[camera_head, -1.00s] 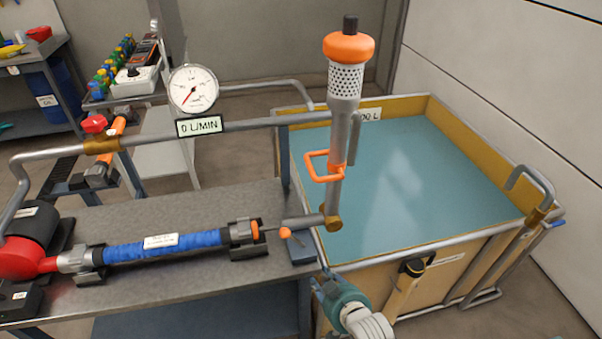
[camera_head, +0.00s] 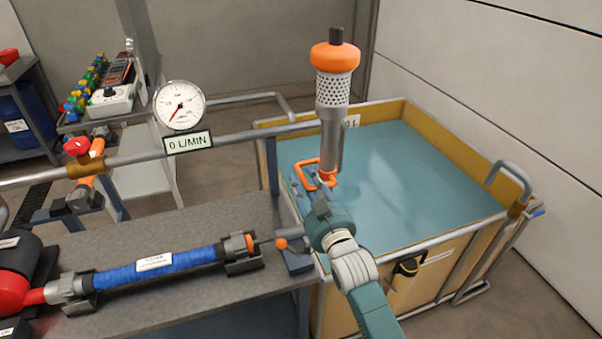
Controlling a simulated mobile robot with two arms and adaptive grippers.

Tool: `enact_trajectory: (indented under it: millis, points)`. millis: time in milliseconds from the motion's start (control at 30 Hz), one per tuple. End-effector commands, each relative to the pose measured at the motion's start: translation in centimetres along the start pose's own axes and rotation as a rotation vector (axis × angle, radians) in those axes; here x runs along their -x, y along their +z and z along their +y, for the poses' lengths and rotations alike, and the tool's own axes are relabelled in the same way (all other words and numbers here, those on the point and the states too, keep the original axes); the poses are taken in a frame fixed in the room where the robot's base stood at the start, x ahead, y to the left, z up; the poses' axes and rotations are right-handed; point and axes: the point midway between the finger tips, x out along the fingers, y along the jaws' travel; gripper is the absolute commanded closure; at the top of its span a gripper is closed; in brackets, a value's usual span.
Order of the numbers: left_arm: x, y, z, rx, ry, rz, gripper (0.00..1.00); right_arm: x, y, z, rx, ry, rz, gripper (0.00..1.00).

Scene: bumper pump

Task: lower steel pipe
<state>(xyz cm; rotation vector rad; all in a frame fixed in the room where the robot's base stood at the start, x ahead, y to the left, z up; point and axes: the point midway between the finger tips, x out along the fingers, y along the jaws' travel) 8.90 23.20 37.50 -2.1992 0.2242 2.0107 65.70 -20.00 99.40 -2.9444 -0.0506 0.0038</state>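The steel pipe (camera_head: 332,132) stands upright at the near left side of the tank, its perforated strainer (camera_head: 333,90) and orange cap (camera_head: 335,57) at the top. An orange loop handle (camera_head: 307,165) sticks out to the left of the pipe, low down. My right gripper (camera_head: 319,188) is at the bottom of this handle, in front of the pipe. It hides the pipe's lower end and elbow. I cannot tell whether its fingers touch the handle or how far apart they are. My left gripper is out of view.
The tank (camera_head: 425,233) holds blue-green water (camera_head: 400,180) right of the pipe. A blue hose (camera_head: 155,267) lies on the grey bench (camera_head: 210,225) at left. A gauge (camera_head: 180,105) and a 0 L/MIN display (camera_head: 188,142) sit on a horizontal pipe (camera_head: 235,137) behind.

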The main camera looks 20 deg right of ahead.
Motion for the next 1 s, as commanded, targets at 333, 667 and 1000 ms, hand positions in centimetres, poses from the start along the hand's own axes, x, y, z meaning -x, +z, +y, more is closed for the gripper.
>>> enact_trajectory:
  millis: [333,667,1000]
  points:
    - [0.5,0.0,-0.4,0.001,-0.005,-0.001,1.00,-3.1,0.1,0.0,0.000,0.000,-0.002,0.70]
    - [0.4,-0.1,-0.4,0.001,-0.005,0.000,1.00,-3.1,0.1,0.0,0.000,0.000,-0.002,0.88]
    - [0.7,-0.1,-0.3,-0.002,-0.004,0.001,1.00,-3.1,-0.1,0.3,-0.013,0.001,-0.003,1.00]
